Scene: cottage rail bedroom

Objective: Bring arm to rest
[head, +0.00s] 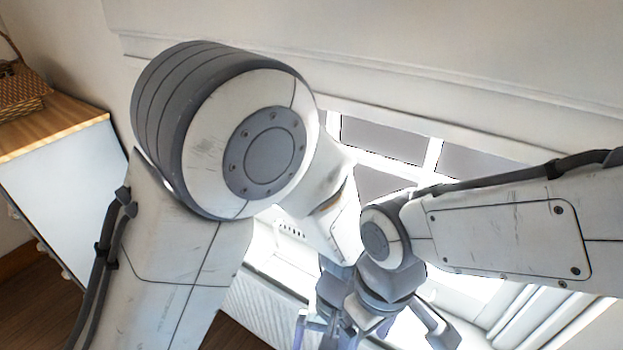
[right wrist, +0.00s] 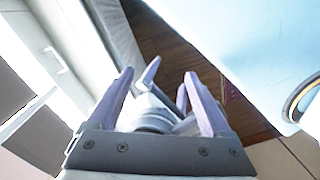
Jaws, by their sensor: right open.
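In the head view my left arm rises from the lower left to a large round joint, then runs down to the middle. My right arm comes in from the right edge and bends down at its elbow. The two wrists overlap low in the middle, so the grippers are hard to tell apart there. In the right wrist view my right gripper (right wrist: 159,73) is open, with its two purple fingers apart. Just beyond it are more purple fingers and a pale round body, seemingly my left gripper (right wrist: 166,84). Whether the two grippers touch is unclear. I see nothing held.
A bright window (head: 398,138) and its frame are close behind the arms, with a pale ribbed radiator (head: 262,308) below. A white cabinet (head: 62,185) with a wooden top stands at left, bearing a wicker basket (head: 22,92). Dark wooden floor (right wrist: 185,45) shows beyond the right gripper.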

